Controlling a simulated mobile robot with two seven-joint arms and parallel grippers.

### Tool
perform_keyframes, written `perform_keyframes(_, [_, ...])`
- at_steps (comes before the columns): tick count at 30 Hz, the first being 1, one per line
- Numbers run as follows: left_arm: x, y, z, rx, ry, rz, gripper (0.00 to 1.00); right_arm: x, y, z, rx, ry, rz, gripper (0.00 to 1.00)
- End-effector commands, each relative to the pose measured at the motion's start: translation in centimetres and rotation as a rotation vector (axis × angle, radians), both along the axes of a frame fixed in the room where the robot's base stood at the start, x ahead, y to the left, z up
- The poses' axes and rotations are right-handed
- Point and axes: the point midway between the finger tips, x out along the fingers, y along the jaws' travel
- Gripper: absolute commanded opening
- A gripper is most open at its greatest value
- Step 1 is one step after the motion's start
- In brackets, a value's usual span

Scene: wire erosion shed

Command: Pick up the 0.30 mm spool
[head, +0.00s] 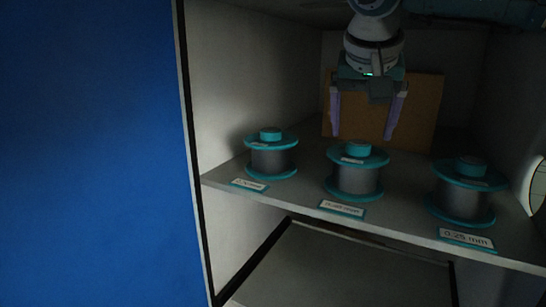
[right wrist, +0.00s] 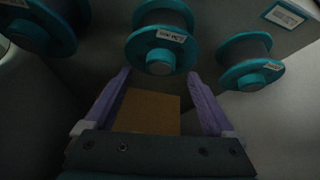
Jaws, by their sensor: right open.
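Three grey wire spools with teal flanges stand upright in a row on a shelf: a left one (head: 271,158), a middle one (head: 355,178) and a right one (head: 464,198). The right shelf label reads 0.25 mm; the left and middle labels are too blurred to read surely, so I cannot tell which spool is 0.30 mm. My right gripper (head: 364,130) is open and empty, pointing down, just above and behind the middle spool. In the right wrist view the middle spool (right wrist: 158,38) lies ahead of the open fingers (right wrist: 158,74). My left gripper is out of view.
The shelf (head: 300,207) sits in a dim cabinet with a pale left wall (head: 235,75) and a blue panel (head: 90,150) outside. A brown board (head: 422,105) leans at the back. Shelf labels (head: 342,208) line the front edge. Gaps separate the spools.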

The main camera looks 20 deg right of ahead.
Motion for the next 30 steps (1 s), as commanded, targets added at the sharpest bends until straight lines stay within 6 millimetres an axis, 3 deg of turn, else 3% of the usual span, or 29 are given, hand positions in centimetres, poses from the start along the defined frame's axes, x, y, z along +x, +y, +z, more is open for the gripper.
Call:
perform_keyframes(1, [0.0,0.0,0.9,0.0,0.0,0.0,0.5,0.2,-0.2,-0.3,0.001,0.006,-0.001,0.89])
perform_keyframes(6, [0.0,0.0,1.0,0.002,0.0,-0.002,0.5,1.0,-0.7,-2.0,0.001,0.002,0.001,0.89])
perform_keyframes(14, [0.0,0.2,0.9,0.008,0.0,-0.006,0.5,1.1,-0.8,-2.2,0.0,0.0,0.003,0.89])
perform_keyframes(30, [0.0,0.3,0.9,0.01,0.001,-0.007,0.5,1.1,-0.8,-2.2,0.001,-0.001,0.002,0.29])
